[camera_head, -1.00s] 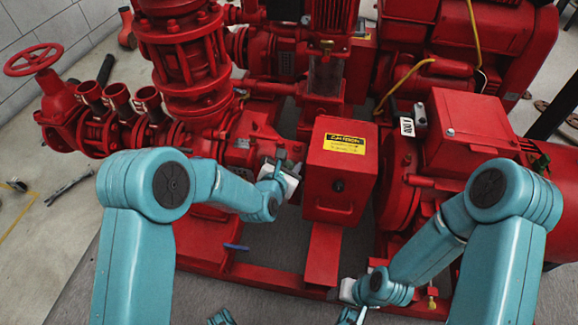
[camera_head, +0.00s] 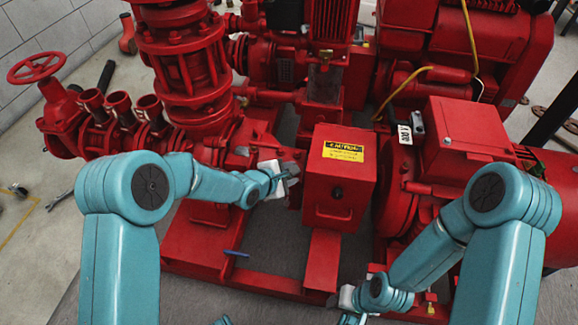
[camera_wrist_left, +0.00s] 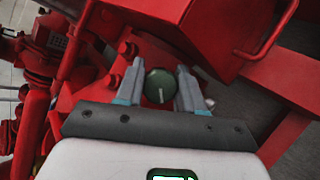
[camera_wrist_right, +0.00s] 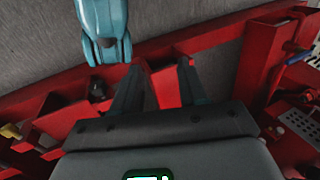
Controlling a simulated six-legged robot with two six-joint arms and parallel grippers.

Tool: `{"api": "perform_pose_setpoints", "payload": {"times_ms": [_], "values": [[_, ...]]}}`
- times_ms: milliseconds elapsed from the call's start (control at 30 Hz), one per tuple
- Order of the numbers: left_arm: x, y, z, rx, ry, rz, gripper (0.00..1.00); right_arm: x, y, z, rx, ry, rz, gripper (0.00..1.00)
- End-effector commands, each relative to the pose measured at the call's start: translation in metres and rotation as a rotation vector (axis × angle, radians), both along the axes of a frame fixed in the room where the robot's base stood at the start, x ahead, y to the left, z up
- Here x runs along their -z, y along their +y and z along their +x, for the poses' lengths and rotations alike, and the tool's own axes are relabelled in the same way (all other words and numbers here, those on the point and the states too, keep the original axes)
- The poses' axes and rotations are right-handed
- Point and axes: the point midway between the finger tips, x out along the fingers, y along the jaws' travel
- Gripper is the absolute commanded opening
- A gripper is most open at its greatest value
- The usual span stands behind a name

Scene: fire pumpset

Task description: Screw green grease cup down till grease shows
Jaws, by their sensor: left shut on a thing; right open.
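The green grease cup (camera_wrist_left: 160,86) shows in the left wrist view as a round dark green cap with a pale line on its top. My left gripper (camera_wrist_left: 159,88) has one finger on each side of the cap and is shut on it. In the head view my left gripper (camera_head: 286,176) is beside the red pump housing, left of the red box, and the cup is hidden there. My right gripper (camera_wrist_right: 157,82) is open and empty above the red base frame. In the head view its wrist (camera_head: 348,297) is low, right of the middle.
A red box (camera_head: 338,182) with a yellow caution label stands just right of my left gripper. The red motor (camera_head: 460,140) is farther right. A blue-handled lever (camera_head: 236,254) lies at the base frame. Red frame rails (camera_wrist_right: 215,35) run close under my right gripper.

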Motion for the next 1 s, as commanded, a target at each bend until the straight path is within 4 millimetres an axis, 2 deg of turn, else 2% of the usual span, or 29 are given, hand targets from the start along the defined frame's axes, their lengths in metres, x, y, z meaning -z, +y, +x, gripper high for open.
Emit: {"api": "perform_pose_setpoints", "payload": {"times_ms": [33, 300, 900, 933, 1000], "values": [[-0.009, -0.003, 0.001, 0.023, -0.013, 0.015, 0.07, -0.012, 0.001, -0.003, -0.003, 0.009, 0.002, 0.43], [-0.006, -0.004, 0.001, 0.098, -0.029, 0.086, 0.07, -0.029, 0.005, -0.009, -0.019, 0.023, 0.006, 0.43], [-0.003, -0.005, 0.0, 0.122, -0.035, 0.107, 0.07, -0.031, 0.006, -0.01, -0.024, 0.025, 0.006, 0.43], [-0.003, -0.005, 0.0, 0.122, -0.034, 0.108, 0.46, -0.031, 0.006, -0.01, -0.024, 0.025, 0.006, 0.43], [-0.002, -0.004, 0.0, 0.121, -0.032, 0.108, 0.46, -0.031, 0.006, -0.01, -0.024, 0.025, 0.006, 0.43]]}}
